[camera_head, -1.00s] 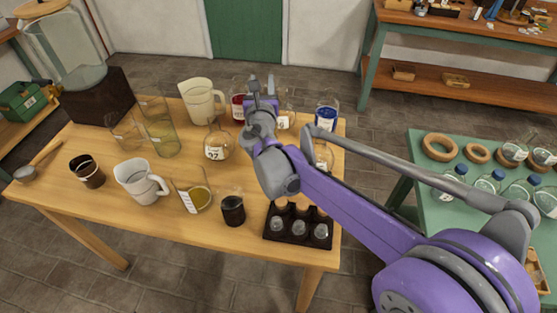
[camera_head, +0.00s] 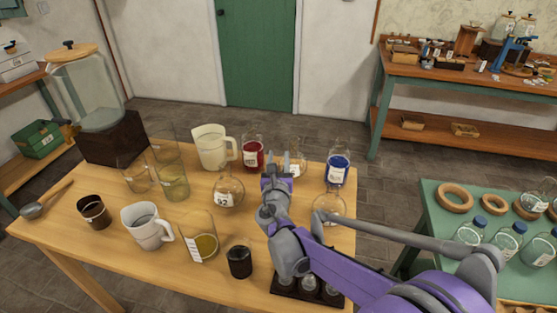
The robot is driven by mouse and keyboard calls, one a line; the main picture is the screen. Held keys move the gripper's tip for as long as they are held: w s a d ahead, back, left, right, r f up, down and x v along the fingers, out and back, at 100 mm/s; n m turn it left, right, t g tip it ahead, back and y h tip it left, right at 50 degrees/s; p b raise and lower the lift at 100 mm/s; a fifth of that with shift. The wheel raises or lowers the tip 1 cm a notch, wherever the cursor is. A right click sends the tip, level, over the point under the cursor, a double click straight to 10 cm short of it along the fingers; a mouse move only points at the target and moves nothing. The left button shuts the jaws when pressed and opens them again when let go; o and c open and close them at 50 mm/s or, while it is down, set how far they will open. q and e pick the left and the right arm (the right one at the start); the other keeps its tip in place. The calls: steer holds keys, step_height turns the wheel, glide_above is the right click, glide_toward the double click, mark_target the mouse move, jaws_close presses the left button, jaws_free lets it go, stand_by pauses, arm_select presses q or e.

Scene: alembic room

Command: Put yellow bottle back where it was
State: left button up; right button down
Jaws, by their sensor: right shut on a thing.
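My right gripper (camera_head: 279,165) is over the back right part of the wooden table, at the end of my purple and grey arm. It is shut on a clear, labelled glass bottle (camera_head: 296,146), most likely the yellow bottle; the gripper hides much of it, and its liquid colour is hard to tell. This bottle stands between a red-filled bottle (camera_head: 252,153) on its left and a blue-filled bottle (camera_head: 338,170) on its right. Whether its base touches the table is hidden. My left gripper is not in view.
A round flask (camera_head: 228,193) and a clear flask (camera_head: 328,207) stand near my arm. A white jug (camera_head: 212,148), a beaker of yellow liquid (camera_head: 204,246) and a dark cup (camera_head: 240,262) stand to the left. My arm partly covers a dark rack (camera_head: 287,287).

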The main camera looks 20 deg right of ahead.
steer(key=c, duration=0.9)
jaws_free()
steer(key=shift+f, duration=0.15)
steer(key=o, duration=0.5)
steer(key=shift+c, duration=0.2)
steer(key=shift+r, duration=0.3)
steer(key=v, duration=1.2)
steer(key=shift+a, duration=0.1)
